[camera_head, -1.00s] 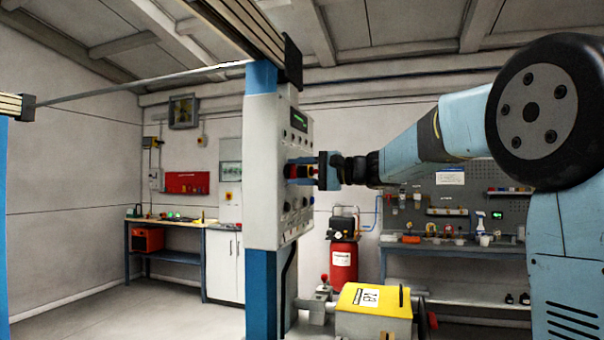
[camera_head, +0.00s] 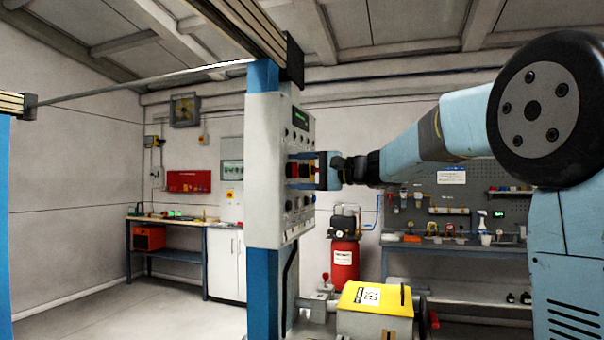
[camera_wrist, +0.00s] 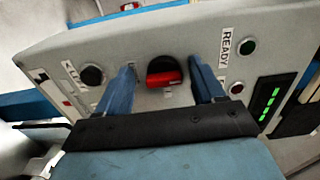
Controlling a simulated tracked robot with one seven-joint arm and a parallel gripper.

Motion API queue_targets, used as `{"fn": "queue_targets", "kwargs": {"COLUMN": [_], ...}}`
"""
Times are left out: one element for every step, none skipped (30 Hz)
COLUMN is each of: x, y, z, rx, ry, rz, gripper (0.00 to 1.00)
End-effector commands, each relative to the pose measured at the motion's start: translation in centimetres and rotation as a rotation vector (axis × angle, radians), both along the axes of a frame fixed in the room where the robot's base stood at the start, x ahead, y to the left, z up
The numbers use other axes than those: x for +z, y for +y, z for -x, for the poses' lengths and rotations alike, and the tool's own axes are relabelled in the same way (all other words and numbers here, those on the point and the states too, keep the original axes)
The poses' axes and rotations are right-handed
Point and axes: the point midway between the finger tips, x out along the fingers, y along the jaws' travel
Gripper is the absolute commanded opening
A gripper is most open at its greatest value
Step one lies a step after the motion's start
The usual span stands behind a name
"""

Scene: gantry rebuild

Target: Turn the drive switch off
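The drive switch is a red handle on a black round base. In the wrist view the switch (camera_wrist: 165,72) sits on the grey control panel (camera_wrist: 130,42), its handle lying almost level across the picture. My gripper (camera_wrist: 163,83) is open, with one blue finger left of the switch and one right of it. A gap shows between each finger and the handle. In the head view my gripper (camera_head: 320,171) is at the face of the panel (camera_head: 268,150), level with the red switch (camera_head: 303,170), which the fingers partly hide.

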Motion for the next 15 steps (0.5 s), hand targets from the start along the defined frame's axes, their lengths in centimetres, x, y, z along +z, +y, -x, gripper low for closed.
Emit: {"fn": "queue_targets", "kwargs": {"x": [0.0, 0.1, 0.1, 0.1, 0.1, 0.1, 0.1, 0.1, 0.1, 0.1, 0.2, 0.2, 0.2, 0.1, 0.1], "y": [0.0, -0.1, -0.1, -0.1, -0.2, -0.3, -0.5, -0.7, -1.1, -1.4, -1.8, -2.4, -2.9, -3.5, -4.2], "z": [0.0, 0.0, 0.0, 0.0, 0.0, 0.0, 0.1, 0.1, 0.2, 0.4, 0.5, 0.8, 1.0, 1.1, 1.4], "rx": [-0.001, -0.001, -0.002, -0.002, -0.003, -0.003, -0.004, -0.005, -0.006, -0.006, -0.006, -0.006, -0.006, -0.006, -0.007], "ry": [0.000, 0.000, -0.001, -0.001, -0.001, -0.001, -0.002, -0.001, -0.001, -0.002, -0.003, -0.003, -0.003, -0.002, -0.001], "rz": [-0.001, -0.001, -0.001, -0.001, -0.001, -0.001, -0.002, -0.001, -0.001, 0.000, -0.001, -0.001, -0.001, -0.002, -0.001], "gripper": [0.68, 0.68, 0.68, 0.68, 0.68, 0.68, 0.68, 0.68, 0.68, 0.68, 0.68, 0.68, 0.68, 0.68, 0.68]}}
